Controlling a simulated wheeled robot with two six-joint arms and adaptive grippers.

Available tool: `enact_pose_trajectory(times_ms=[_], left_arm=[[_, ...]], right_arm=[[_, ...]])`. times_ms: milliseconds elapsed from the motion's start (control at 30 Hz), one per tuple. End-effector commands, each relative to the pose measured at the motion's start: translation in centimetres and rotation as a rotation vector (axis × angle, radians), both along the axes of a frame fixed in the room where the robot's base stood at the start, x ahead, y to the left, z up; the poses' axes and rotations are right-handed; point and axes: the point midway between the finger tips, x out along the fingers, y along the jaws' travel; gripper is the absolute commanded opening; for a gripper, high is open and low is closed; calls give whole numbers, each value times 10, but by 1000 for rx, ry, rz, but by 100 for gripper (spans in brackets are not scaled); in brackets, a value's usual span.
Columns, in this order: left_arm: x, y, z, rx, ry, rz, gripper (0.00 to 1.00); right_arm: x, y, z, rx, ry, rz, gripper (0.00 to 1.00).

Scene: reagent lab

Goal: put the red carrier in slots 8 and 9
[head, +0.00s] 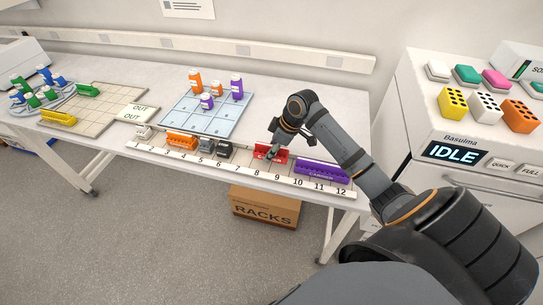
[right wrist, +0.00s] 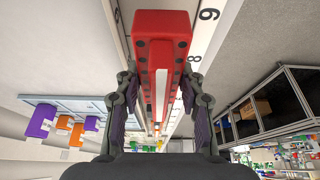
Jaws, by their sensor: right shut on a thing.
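The red carrier (head: 279,151) is at the numbered rail (head: 205,162), behind the labels 8 and 9, left of the purple carrier. My right gripper (head: 273,147) is shut on it from above. In the right wrist view the red carrier (right wrist: 161,35) lies between the two fingers (right wrist: 158,80), with the digits 9 and 8 on the white strip beside it. I cannot tell whether its underside rests fully in the slots. My left gripper is not in view.
On the rail, the orange carrier (head: 182,140), a grey block (head: 206,145) and a black block (head: 224,149) stand to the left, the purple carrier (head: 321,170) close on the right. Behind is a blue grid mat (head: 185,117) with orange and purple bottles.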

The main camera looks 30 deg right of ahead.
Motion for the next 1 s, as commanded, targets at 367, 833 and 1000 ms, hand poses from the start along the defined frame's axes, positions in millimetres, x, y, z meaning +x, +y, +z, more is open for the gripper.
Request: enact_pose_trajectory(times_ms=[367, 833, 1000], left_arm=[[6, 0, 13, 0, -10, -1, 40], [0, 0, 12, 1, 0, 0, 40], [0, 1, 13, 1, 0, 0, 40]], right_arm=[[2, -2, -35, -1, 1, 0, 4], [2, -2, -38, -1, 2, 0, 48], [2, -2, -36, -1, 1, 0, 48]])
